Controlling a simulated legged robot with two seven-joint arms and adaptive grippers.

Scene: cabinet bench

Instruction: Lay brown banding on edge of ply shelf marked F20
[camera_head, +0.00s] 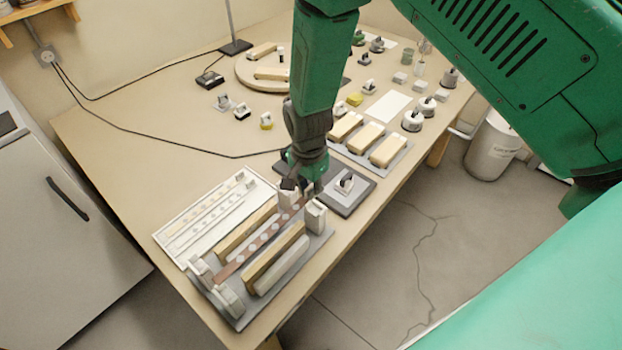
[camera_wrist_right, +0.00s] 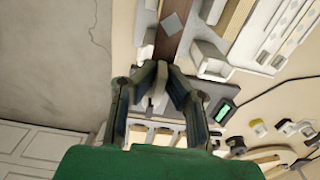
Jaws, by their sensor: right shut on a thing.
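The brown banding (camera_head: 250,248), a long strip with pale diamond marks, lies lengthwise in a grey fixture between two pale ply pieces, the nearer (camera_head: 275,258) and the farther (camera_head: 247,229). I cannot read an F20 mark, nor tell whether the strip touches a ply edge. My right gripper (camera_head: 300,188) is at the strip's far end, pointing down. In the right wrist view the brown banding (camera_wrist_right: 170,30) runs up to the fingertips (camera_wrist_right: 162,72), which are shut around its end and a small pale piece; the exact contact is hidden. My left gripper is not in view.
The grey fixture (camera_head: 325,243) has pale end blocks, one (camera_head: 316,215) close beside my right gripper. A white tray (camera_head: 172,238) with marked strips lies left. A dark pad with a knobbed block (camera_head: 346,184) and a tray of wooden blocks (camera_head: 367,137) stand behind.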

